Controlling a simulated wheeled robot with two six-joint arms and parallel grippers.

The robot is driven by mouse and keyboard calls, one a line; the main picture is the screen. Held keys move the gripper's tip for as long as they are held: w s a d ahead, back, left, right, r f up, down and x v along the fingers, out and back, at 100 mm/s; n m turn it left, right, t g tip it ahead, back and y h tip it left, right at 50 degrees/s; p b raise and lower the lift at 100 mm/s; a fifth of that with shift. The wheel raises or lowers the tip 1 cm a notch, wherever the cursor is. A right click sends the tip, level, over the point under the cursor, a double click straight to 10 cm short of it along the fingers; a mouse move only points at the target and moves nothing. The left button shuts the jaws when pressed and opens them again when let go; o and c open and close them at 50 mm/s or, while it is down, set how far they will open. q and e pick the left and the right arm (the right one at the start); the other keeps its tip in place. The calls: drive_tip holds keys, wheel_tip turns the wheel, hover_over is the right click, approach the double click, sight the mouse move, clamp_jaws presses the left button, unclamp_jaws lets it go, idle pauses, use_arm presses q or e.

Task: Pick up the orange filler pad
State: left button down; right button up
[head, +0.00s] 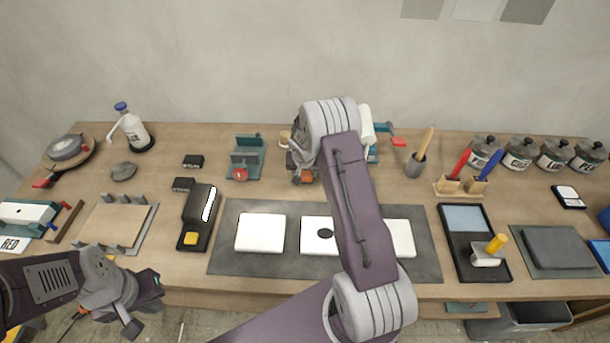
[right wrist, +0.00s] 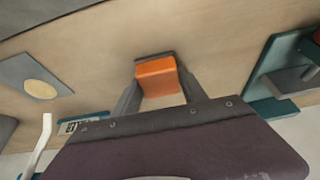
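The orange filler pad (right wrist: 158,78) is between the two fingers of my right gripper (right wrist: 160,75) in the right wrist view. The fingers lie close along both its sides; I cannot tell whether they press on it. A dark grey strip shows behind its far edge. In the head view my right gripper (head: 302,165) is at the back middle of the table, and a little orange (head: 297,180) shows at its fingers. My right arm hides part of that area. My left gripper (head: 146,305) is at the front left, with its fingers spread and empty.
The wooden table (head: 175,215) holds a grey mat (head: 225,255) with white panels, partly covered by my right arm. A teal fixture (head: 246,158) stands left of my right gripper. A brush cup (head: 416,163) and labelled jars (head: 520,153) stand to the right.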

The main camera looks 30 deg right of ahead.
drive_tip(key=shift+r, duration=0.6)
wheel_tip(320, 180, up, 3)
drive_tip(key=shift+w+r, duration=0.1)
drive_tip(key=s+d+r, duration=0.6)
drive_tip(key=s+d, duration=0.1)
drive_tip(key=d, duration=0.2)
drive_tip(key=shift+d+r, duration=0.2)
drive_tip(key=shift+r, duration=0.1)
